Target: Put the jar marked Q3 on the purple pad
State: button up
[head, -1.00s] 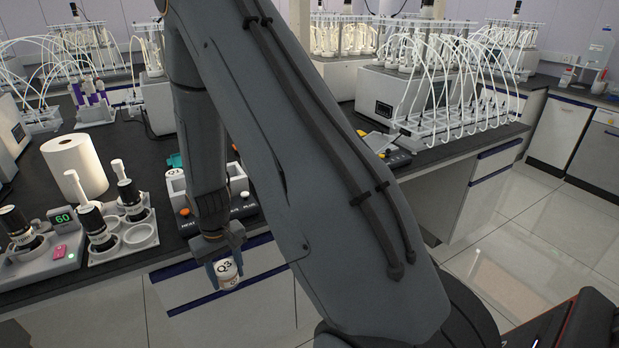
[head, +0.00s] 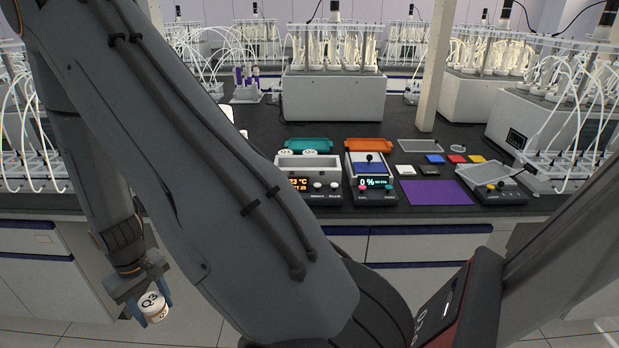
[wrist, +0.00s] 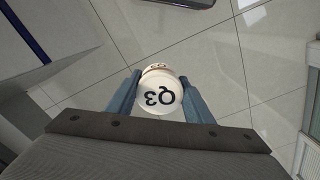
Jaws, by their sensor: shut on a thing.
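My gripper (head: 151,308) is shut on a small white jar marked Q3 (head: 153,306) at the lower left of the head view, in front of the bench and over the floor. In the wrist view the jar (wrist: 158,95) sits between the blue fingers, its lid lettering upside down. The purple pad (head: 435,192) lies flat and bare on the dark bench top, near the front edge, right of centre. The jar is well left of the pad and below bench height.
A post (head: 437,70) rises behind.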

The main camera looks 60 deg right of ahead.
aim_at(435, 192)
jog(key=u, duration=0.3)
jog(key=k, duration=1.55)
jog(key=z, duration=2)
jog(key=i, duration=0.3)
jog(key=z, duration=0.15)
